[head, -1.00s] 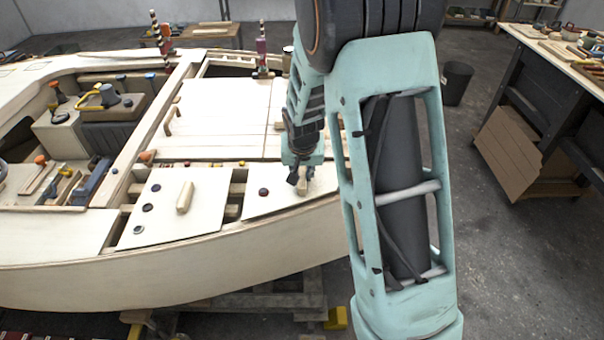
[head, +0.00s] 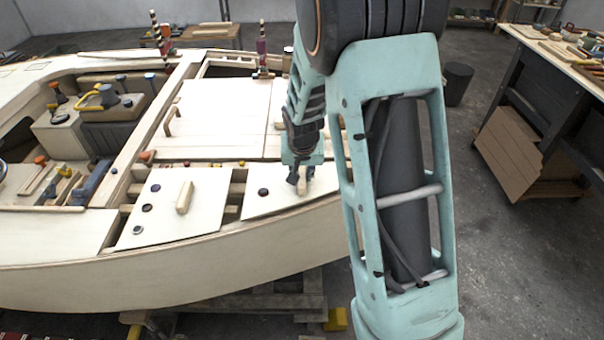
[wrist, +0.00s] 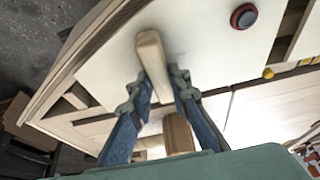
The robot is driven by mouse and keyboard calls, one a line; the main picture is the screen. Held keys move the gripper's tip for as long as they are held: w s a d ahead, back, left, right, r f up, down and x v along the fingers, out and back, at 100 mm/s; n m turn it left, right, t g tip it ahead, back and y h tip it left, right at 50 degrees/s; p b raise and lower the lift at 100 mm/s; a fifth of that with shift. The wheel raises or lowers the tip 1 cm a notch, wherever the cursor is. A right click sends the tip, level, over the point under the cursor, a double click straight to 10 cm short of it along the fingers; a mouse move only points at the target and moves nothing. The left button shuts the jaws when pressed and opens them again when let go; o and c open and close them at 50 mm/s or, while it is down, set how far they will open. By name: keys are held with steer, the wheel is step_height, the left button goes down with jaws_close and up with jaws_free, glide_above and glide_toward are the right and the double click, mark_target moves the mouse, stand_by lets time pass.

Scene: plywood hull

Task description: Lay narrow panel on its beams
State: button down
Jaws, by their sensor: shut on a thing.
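The narrow panel (head: 270,204) is a pale, tapering plywood piece with a dark round knob and a wooden handle. It lies at or just above the hull's right-hand deck opening; the head view does not settle whether it touches the beams. My gripper (head: 302,186) is at the handle. In the wrist view my gripper (wrist: 160,92) has its blue fingers on both sides of the wooden handle (wrist: 152,62), shut on it. The panel's pale face (wrist: 205,45) spreads beneath, with a red-rimmed dark knob (wrist: 244,16). Openings between beams show beside its edge.
Another pale panel (head: 165,225) with its own handle and dark knobs lies to the left, across a gap showing beams. Larger deck panels (head: 225,110) lie behind. The hull's curved rim (head: 200,255) runs in front. A workbench (head: 560,55) stands at the far right.

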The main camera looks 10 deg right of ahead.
steer(key=shift+f+b, duration=0.85)
steer(key=shift+f, duration=0.05)
steer(key=c, duration=1.7)
jaws_free()
steer(key=shift+c, duration=0.2)
steer(key=v, duration=1.2)
steer(key=shift+w+r, duration=0.1)
